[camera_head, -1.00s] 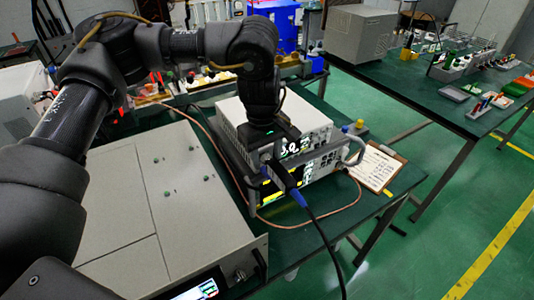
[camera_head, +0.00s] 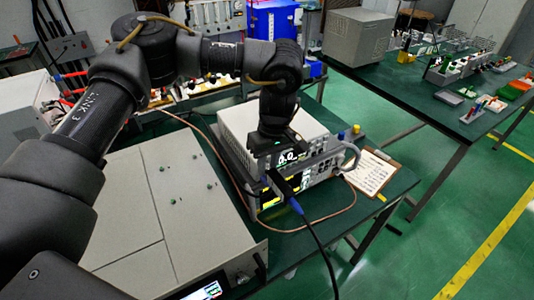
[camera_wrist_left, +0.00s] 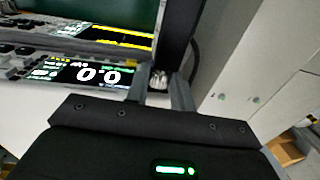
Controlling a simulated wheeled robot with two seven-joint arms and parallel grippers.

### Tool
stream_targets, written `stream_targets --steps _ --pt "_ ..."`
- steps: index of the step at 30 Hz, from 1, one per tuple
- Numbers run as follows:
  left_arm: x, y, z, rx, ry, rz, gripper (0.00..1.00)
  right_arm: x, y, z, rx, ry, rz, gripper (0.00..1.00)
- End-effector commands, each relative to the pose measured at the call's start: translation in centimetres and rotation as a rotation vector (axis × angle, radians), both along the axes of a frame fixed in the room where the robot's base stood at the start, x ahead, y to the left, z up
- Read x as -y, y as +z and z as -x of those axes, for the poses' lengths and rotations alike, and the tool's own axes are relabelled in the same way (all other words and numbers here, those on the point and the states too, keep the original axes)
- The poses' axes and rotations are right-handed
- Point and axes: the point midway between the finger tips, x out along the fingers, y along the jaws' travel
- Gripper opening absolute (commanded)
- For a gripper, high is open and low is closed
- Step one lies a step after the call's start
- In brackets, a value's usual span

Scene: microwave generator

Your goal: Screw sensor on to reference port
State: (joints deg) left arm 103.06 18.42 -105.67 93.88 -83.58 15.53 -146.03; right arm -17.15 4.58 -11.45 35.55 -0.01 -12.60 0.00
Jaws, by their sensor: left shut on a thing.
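My left gripper (camera_head: 276,168) is lowered in front of the power meter (camera_head: 306,168), a pale box with lit displays and a grey handle. It is shut on the sensor (camera_head: 284,184), a dark body with a blue end and black cable hanging toward the floor. In the left wrist view the gripper's two fingers (camera_wrist_left: 160,90) close around a silver connector part (camera_wrist_left: 158,79), with the dark sensor body (camera_wrist_left: 182,35) beyond. The meter display (camera_wrist_left: 88,75) shows there too. The reference port is hidden; I cannot tell whether the sensor touches it. My right gripper is not in view.
A large grey instrument (camera_head: 150,205) fills the left of the green bench. A copper-coloured cable (camera_head: 335,212) loops around the meter. A clipboard (camera_head: 371,172) lies to its right. Another bench (camera_head: 420,90) stands across the floor at the right.

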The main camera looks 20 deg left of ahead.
Motion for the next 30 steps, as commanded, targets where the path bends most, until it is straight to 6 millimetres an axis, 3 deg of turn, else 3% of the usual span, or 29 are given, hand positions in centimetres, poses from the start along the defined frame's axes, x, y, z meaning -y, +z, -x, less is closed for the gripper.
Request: stream_targets --steps 1,9,30 --pt "0.1 1.0 -0.1 -0.030 0.002 -0.030 0.01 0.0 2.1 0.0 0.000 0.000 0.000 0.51" --pt "0.4 0.5 -0.4 -0.182 0.001 -0.159 0.01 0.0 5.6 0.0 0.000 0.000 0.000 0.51" --pt "0.5 -0.2 -0.7 -0.320 0.002 -0.269 0.01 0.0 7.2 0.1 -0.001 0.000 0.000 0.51"
